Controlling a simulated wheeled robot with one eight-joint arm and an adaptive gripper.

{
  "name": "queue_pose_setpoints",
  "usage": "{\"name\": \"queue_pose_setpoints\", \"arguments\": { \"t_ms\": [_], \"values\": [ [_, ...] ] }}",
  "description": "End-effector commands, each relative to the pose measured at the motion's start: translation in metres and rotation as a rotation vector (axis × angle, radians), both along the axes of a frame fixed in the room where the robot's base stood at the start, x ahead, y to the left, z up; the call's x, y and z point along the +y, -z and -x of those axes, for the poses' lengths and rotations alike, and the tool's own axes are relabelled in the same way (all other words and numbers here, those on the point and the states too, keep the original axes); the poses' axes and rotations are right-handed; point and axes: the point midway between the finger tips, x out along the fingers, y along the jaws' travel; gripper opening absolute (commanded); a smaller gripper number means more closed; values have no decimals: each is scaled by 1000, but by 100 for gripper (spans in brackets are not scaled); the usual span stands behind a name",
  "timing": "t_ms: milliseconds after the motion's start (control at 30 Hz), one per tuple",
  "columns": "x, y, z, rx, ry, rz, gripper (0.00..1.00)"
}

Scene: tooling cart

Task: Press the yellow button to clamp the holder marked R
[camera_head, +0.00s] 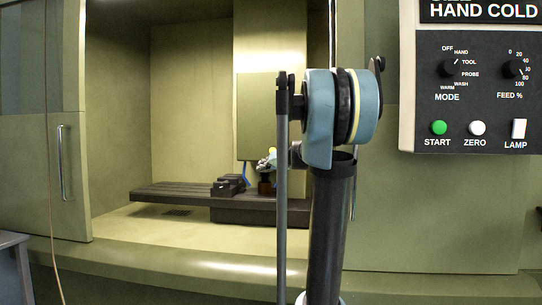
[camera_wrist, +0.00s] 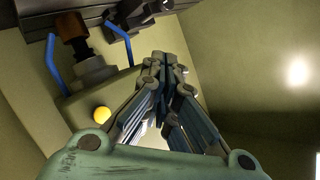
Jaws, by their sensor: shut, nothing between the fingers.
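The yellow button (camera_wrist: 102,114) is a small round dome in the wrist view, left of my gripper's fingers. My gripper (camera_wrist: 165,62) has its fingers together and empty; they point away from the camera, and the tips are apart from the button in the picture. No R mark is readable. In the head view my gripper (camera_head: 268,163) is inside the machine by the holder (camera_head: 265,187), partly hidden by my arm.
A dark slotted table (camera_head: 165,194) with dark blocks (camera_head: 226,187) lies inside the machine enclosure. The open door (camera_head: 45,150) is at left. A control panel (camera_head: 470,90) with a green START button and white ZERO button hangs at right. The pale floor before the table is clear.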

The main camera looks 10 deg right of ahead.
Motion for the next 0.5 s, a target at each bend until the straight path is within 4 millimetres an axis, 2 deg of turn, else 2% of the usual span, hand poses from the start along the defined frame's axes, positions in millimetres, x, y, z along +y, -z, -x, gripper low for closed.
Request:
{"name": "queue_pose_setpoints", "arguments": {
  "t_ms": [33,100,200,300,500],
  "values": [
    [-9,-11,-17,-24,21,-21,0],
    [-18,-23,-36,-56,47,-46,0],
    [-28,-34,-53,-84,73,-70,0],
    [-34,-40,-62,-101,87,-82,0],
    [-36,-42,-65,-105,92,-88,0]
  ]
}}
